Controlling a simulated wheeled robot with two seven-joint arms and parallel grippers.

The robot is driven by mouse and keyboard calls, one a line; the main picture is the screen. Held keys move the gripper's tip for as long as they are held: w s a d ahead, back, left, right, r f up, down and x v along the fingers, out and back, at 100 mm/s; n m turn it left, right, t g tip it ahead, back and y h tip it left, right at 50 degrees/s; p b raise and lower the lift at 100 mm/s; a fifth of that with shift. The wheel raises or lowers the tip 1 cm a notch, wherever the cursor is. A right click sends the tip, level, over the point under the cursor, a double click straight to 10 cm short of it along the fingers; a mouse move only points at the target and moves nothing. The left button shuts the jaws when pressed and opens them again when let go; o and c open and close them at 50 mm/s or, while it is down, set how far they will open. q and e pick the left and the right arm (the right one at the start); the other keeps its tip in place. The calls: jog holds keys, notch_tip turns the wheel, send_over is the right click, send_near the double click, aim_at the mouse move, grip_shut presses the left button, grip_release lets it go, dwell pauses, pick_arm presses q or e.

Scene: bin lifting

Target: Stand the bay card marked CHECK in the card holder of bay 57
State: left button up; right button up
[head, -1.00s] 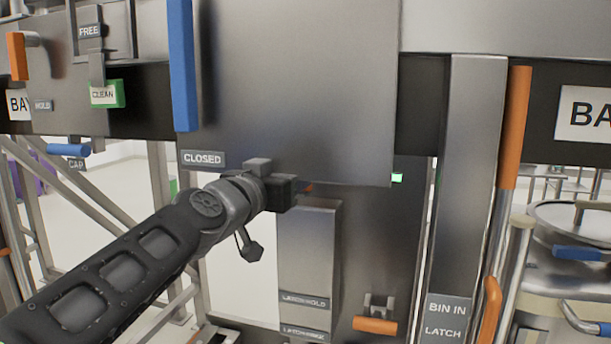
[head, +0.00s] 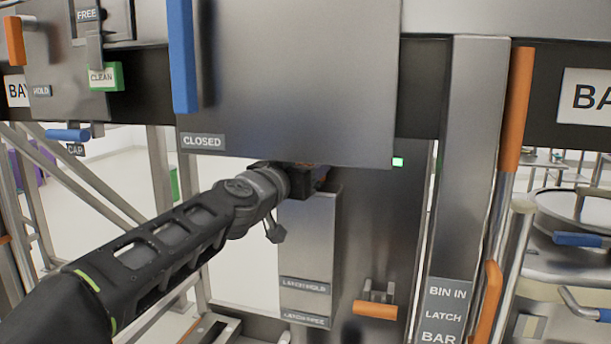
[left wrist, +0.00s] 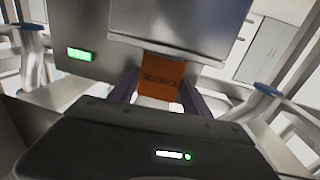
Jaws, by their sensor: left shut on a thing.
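An orange card marked CHECK (left wrist: 161,78) stands between the two fingers of my left gripper (left wrist: 160,95) in the left wrist view. My left gripper is shut on it. In the head view my left gripper (head: 318,180) is just below the lower edge of a large steel panel (head: 290,80), above a steel box (head: 308,235). Only a sliver of orange shows there. I cannot make out the bay 57 card holder or read a 57. My right gripper is not in view.
A green-framed CLEAN card (head: 105,77) hangs at the left bay. A CLOSED label (head: 202,142) is on the panel. Blue handle (head: 182,55) and orange handle (head: 513,110) stick out. A small green light (head: 398,162) glows right of my gripper.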

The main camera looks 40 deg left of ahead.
pick_arm(q)
jog(key=shift+f, duration=0.1)
jog(key=shift+f, duration=0.25)
jog(key=o, duration=1.4)
jog(key=shift+r, duration=0.15)
jog(key=shift+r, duration=0.2)
jog(key=shift+s+f, duration=0.15)
jog(key=shift+s, duration=0.2)
jog(key=s, duration=0.3)
jog(key=s+d+b, duration=0.1)
jog(key=s, duration=0.3)
jog(key=s+d, duration=0.1)
jog(key=s, duration=0.3)
jog(key=shift+s+d, duration=0.1)
jog(key=shift+d, duration=0.1)
